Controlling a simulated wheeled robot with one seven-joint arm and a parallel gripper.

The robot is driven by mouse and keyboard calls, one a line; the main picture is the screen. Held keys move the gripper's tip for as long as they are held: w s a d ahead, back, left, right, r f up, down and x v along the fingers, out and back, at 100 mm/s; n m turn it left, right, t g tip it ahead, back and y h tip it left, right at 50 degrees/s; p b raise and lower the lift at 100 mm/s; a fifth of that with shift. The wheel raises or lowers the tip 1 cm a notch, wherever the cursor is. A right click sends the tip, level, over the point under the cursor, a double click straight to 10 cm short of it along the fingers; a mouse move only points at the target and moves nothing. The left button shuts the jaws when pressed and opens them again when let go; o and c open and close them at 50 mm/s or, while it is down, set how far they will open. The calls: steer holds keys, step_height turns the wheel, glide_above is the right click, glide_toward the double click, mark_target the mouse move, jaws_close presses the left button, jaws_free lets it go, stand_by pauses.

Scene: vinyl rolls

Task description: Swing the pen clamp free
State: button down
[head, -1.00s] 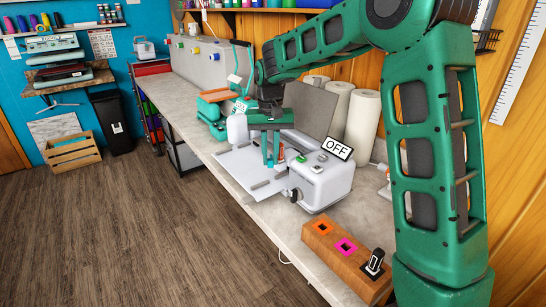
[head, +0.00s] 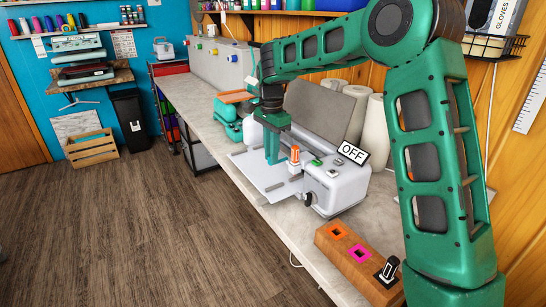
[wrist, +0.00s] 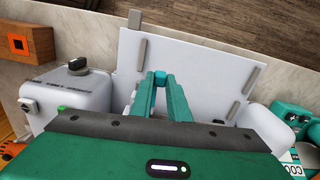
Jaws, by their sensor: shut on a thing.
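The pale grey cutting machine (head: 335,188) stands on the counter, and its flat bed also shows in the wrist view (wrist: 190,65). An upright orange-and-white pen (head: 295,155) stands at its near end, just right of my gripper (head: 272,158). My teal fingers point down over the machine, and in the wrist view my gripper (wrist: 158,80) has its fingertips close together over the bed. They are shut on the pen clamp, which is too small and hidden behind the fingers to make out. The pen does not show in the wrist view.
A wooden block (head: 350,262) with coloured sockets and a black-and-white piece sits nearer on the counter. White rolls (head: 376,130) stand behind. A teal device (head: 228,120) stands beyond the machine.

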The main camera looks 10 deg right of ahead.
steer(key=shift+w+a+m, duration=0.1)
steer(key=shift+w+m, duration=0.4)
steer(key=shift+m, duration=0.45)
steer(key=shift+w+d+m, duration=0.1)
steer(key=shift+w+m, duration=0.35)
steer(key=shift+m, duration=0.55)
steer(key=shift+w+a+m, duration=0.1)
steer(key=shift+w+m, duration=0.4)
steer(key=shift+m, duration=0.45)
steer(key=c, duration=1.7)
jaws_free()
step_height(320, 180, up, 11)
steer(key=shift+f, duration=0.1)
